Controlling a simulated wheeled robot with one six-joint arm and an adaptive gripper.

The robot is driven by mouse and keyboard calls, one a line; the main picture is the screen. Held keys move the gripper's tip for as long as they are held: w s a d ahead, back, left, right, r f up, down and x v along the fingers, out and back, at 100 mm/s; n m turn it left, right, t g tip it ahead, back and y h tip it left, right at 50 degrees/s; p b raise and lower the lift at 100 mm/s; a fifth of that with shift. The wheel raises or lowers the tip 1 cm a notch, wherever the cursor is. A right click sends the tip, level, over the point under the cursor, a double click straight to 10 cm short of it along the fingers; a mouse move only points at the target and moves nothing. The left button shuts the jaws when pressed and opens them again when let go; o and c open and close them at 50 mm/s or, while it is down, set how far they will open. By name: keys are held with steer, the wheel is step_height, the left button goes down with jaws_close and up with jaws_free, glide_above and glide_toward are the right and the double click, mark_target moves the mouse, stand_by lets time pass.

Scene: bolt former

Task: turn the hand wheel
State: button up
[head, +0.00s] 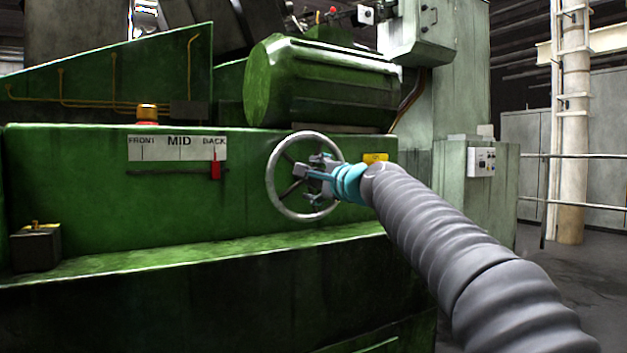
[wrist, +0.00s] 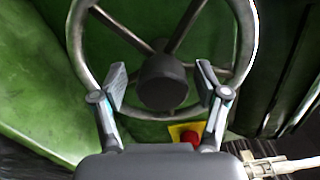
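The hand wheel (head: 272,184) is a grey metal ring with spokes, mounted on the front of the green machine. In the wrist view the wheel's rim (wrist: 247,40) arcs around a dark round hub (wrist: 162,82). My gripper (head: 316,174) is in front of the wheel in the head view and covers part of its middle and right side. In the wrist view my gripper (wrist: 160,85) has its two fingers spread wide, one on each side of the hub. Whether the fingers touch the wheel cannot be told.
A scale plate (head: 178,148) marked FRONT, MID, BACK has a red pointer (head: 216,166) under BACK. A red button on a yellow plate (wrist: 188,134) sits below the hub in the wrist view. An orange beacon (head: 147,113) and a control box (head: 481,162) flank the wheel.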

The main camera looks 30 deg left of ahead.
steer(key=shift+d, duration=0.15)
steer(key=shift+s+d, duration=0.1)
steer(key=shift+d, duration=0.15)
steer(key=v, duration=1.1)
steer(key=shift+s, duration=0.2)
stand_by(0.3)
